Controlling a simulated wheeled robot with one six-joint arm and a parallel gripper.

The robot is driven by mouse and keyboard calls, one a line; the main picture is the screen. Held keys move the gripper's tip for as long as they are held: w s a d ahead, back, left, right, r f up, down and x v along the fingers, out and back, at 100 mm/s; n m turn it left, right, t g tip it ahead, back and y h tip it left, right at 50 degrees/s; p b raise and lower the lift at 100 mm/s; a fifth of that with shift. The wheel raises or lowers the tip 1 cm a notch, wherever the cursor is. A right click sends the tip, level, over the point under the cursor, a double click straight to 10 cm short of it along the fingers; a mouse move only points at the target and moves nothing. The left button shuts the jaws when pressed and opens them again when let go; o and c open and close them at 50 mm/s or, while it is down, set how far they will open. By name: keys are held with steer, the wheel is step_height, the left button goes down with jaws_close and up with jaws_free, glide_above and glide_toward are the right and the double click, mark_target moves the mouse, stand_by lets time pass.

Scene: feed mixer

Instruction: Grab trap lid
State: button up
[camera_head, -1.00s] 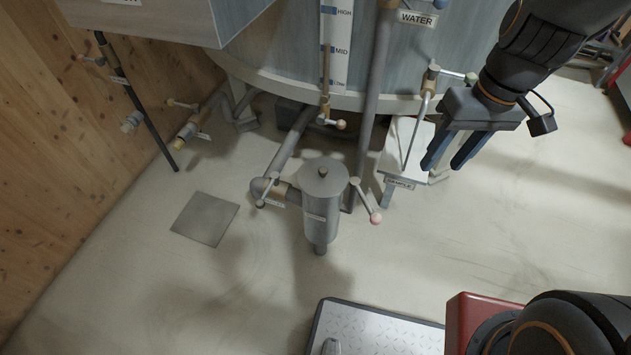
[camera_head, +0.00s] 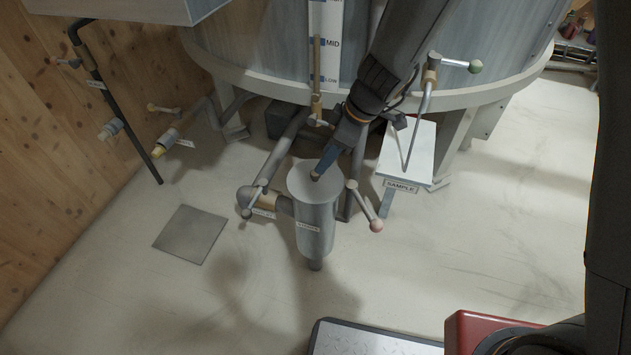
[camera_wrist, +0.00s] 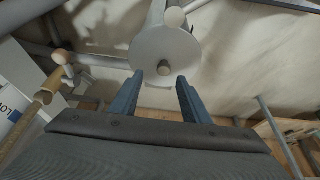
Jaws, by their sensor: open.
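The trap is an upright grey cylinder (camera_head: 315,228) with a pipe joining its left side. Its round flat lid (camera_head: 315,184) sits on top and has a small knob (camera_wrist: 164,68) at its centre. My gripper (camera_head: 316,175) is at the lid's knob in the head view, seen edge-on, so the gap between the fingers is hidden there. In the wrist view my gripper (camera_wrist: 160,80) has two blue fingers spread apart. The knob lies between the lines of the fingers, just beyond their tips, and the lid (camera_wrist: 163,47) spreads past it.
A valve lever with a pink ball (camera_head: 376,225) is right of the trap, and another lever (camera_head: 256,198) is left. A white sample shelf (camera_head: 408,150) stands behind right. The large tank (camera_head: 260,50) is behind. A floor plate (camera_head: 190,234) lies left on open floor.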

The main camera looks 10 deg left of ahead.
mark_target(315, 178)
steer(key=x, duration=0.5)
steer(key=shift+s+a+f, duration=0.1)
steer(key=shift+s, duration=0.3)
jaws_close()
